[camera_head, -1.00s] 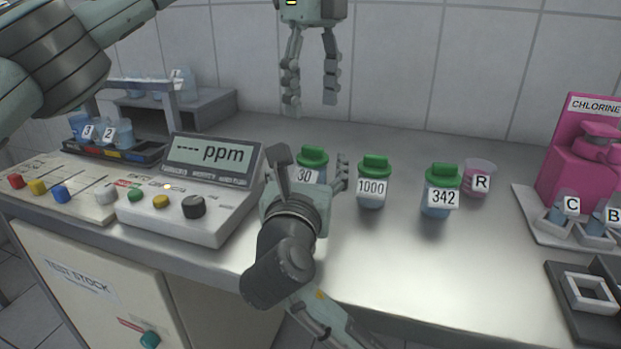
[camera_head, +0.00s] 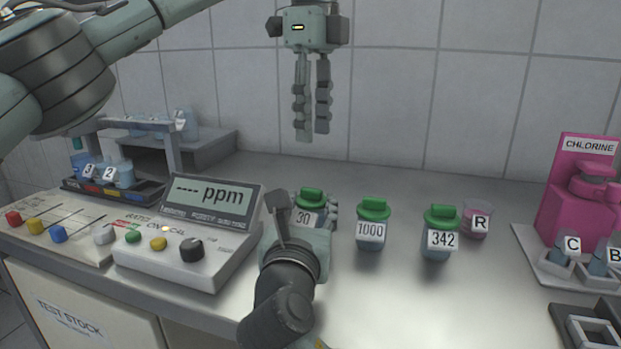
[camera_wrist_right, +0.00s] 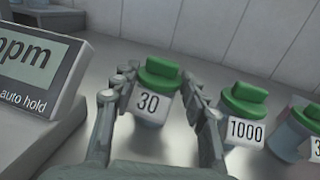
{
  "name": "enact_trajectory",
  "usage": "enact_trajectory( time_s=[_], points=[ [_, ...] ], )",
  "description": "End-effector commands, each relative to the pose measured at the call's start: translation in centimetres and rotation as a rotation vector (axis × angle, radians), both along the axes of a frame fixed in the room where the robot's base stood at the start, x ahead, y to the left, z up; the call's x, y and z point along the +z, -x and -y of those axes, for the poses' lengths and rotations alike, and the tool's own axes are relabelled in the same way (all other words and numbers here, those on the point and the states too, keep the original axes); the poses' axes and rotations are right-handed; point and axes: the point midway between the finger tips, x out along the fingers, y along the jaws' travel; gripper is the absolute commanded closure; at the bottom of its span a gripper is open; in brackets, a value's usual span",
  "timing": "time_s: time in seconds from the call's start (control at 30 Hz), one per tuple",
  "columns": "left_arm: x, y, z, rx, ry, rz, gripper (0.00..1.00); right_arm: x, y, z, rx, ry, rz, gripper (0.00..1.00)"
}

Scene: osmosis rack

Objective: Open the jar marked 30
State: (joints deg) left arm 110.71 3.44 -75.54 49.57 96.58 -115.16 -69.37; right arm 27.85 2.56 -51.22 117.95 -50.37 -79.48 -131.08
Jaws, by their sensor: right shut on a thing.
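The jar marked 30 (camera_head: 311,198) has a green lid with a raised grip and stands upright on the bench; its lower part is hidden behind my right gripper in the head view. In the right wrist view the jar marked 30 (camera_wrist_right: 158,88) sits between the fingers. My right gripper (camera_wrist_right: 160,80) is shut on its body from both sides, below the lid. My left gripper (camera_head: 313,134) hangs fingers-down above and behind the jar, empty, with a narrow gap between its fingers.
Jars marked 1000 (camera_head: 372,225) and 342 (camera_head: 440,236) stand to the right, with a cup marked R (camera_head: 476,218) behind. The ppm meter (camera_head: 195,225) is close on the left. A pink chlorine unit (camera_head: 578,195) stands far right.

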Motion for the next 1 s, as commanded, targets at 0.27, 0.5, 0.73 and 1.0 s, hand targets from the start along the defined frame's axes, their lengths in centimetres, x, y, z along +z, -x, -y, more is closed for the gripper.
enact_trajectory(
  time_s=[0.27, 0.5, 0.73, 1.0],
  points=[
    [0.4, 0.1, 0.1, 0.114, 0.002, -0.002, 0.64, 0.0, 0.0, 0.0, 0.000, 0.000, 0.000, 1.00],
    [-3.9, 0.1, 0.0, 0.115, 0.000, 0.001, 0.64, 0.0, 0.0, 0.0, 0.000, 0.000, 0.000, 1.00],
    [-7.9, 0.1, 0.1, 0.114, 0.002, 0.002, 0.64, 0.0, 0.0, 0.0, 0.000, 0.000, 0.000, 1.00],
    [-10.1, 0.1, 0.1, 0.115, 0.002, 0.002, 0.64, 0.0, 0.0, 0.0, 0.000, 0.000, -0.001, 1.00]
  ],
)
